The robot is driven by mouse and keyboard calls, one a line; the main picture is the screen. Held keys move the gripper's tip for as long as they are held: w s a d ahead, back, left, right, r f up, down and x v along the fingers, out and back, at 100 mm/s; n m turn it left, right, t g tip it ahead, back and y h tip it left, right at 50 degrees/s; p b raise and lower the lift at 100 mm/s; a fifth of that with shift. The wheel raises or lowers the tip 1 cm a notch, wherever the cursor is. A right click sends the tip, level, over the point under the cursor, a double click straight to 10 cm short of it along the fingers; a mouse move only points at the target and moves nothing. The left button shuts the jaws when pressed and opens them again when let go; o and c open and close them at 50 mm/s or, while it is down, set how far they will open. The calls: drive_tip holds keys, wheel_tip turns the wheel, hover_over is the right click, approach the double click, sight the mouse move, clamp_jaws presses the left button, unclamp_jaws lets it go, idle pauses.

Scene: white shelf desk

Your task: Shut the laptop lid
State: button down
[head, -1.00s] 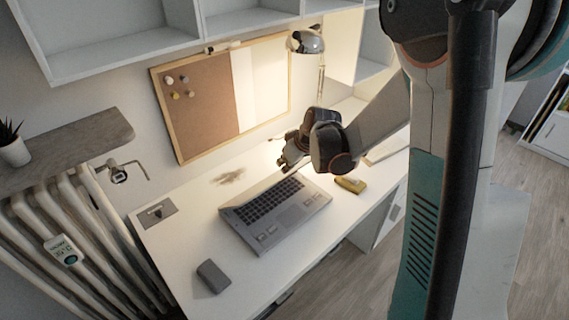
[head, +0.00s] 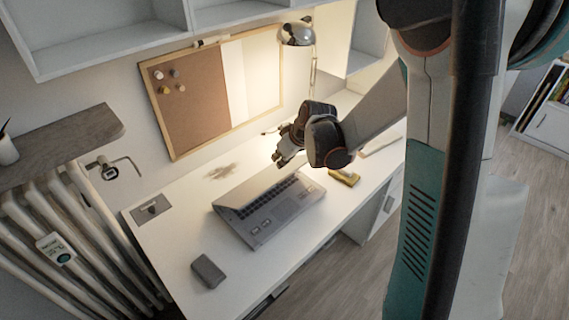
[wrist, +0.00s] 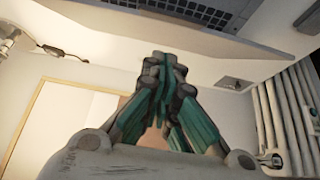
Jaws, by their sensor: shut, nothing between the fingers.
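The grey laptop (head: 270,215) stands on the white desk, its dark keyboard partly in view. Its lid (head: 245,190) is raised and leans over the back part of the keyboard, hiding some of the keys. My gripper (head: 281,158) is shut and empty, at the far right end of the lid on its back side. In the wrist view the shut fingertips (wrist: 165,62) point at the pale back of the lid (wrist: 215,45), with the keyboard (wrist: 215,8) beyond it. I cannot tell whether the fingers touch the lid.
A yellow object (head: 344,177) lies right of the laptop and a dark grey box (head: 208,271) lies at its front left. A lamp (head: 298,35) stands behind my gripper. A corkboard (head: 185,105) hangs on the wall. The desk's left part is mostly clear.

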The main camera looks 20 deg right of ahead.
drive_tip(key=p+v, duration=0.2)
drive_tip(key=v, duration=0.8)
drive_tip(key=shift+s+p, duration=0.25)
drive_tip(key=shift+p, duration=0.1)
drive_tip(key=a+r+m+t, duration=0.2)
drive_tip(key=a+r+m, duration=0.25)
drive_tip(key=r, duration=0.85)
drive_tip(key=s+f+h+b, duration=0.1)
drive_tip(key=s+f, duration=0.2)
drive_tip(key=s, duration=0.7)
drive_tip(key=s+a+f+h+b, duration=0.1)
drive_tip(key=s+f+b, duration=0.1)
drive_tip(key=s, duration=0.9)
drive_tip(key=shift+a+f+g, duration=0.3)
drive_tip(key=shift+f+g, duration=0.1)
drive_tip(key=shift+f, duration=0.2)
